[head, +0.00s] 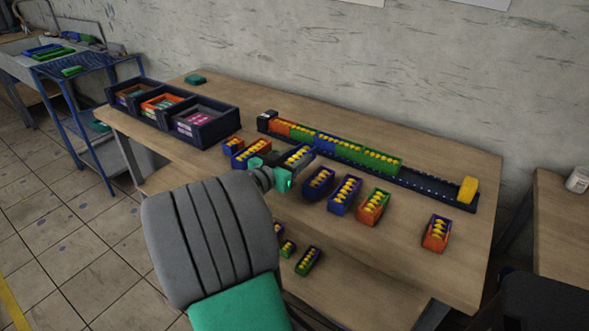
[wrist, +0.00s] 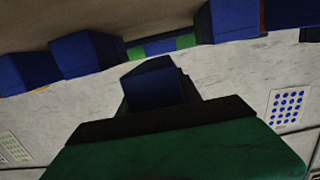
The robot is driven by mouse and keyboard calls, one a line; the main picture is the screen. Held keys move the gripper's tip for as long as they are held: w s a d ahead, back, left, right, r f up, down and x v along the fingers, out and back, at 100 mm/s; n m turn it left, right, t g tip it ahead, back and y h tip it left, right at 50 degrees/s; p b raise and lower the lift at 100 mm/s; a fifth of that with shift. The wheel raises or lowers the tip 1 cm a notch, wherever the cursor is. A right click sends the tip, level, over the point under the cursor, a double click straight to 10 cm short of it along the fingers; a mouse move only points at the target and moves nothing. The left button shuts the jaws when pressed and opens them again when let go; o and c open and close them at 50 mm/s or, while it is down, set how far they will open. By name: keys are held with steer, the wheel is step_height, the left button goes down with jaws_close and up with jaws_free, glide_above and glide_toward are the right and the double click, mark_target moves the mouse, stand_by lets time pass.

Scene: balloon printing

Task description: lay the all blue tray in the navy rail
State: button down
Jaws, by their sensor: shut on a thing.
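My gripper (head: 287,172) is over the middle of the table and shut on a blue tray (head: 299,154) with yellow pieces in it. In the wrist view the held tray (wrist: 155,88) shows as a plain blue block between my dark fingers. Only its blue side shows there; my gripper hides part of it in the head view. The navy rail (head: 425,186) runs along the back of the table, just beyond the held tray. Its left part holds an orange section, green trays and a blue tray (head: 325,142). Its right part is bare up to a yellow block (head: 468,189).
Blue trays (head: 319,183) and mixed-colour trays (head: 373,207) stand in front of the rail; one orange-and-blue tray (head: 437,232) is apart at right. A navy three-part bin (head: 205,133) stands at left. Smaller trays (head: 308,260) lie lower, near the front.

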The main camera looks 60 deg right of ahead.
steer(key=f, duration=0.2)
steer(key=d+f, duration=0.1)
steer(key=f, duration=0.1)
steer(key=shift+w+b, duration=0.4)
steer(key=shift+f+b, duration=0.35)
steer(key=shift+b, duration=0.05)
steer(key=c, duration=0.8)
jaws_free()
steer(key=shift+r, duration=0.1)
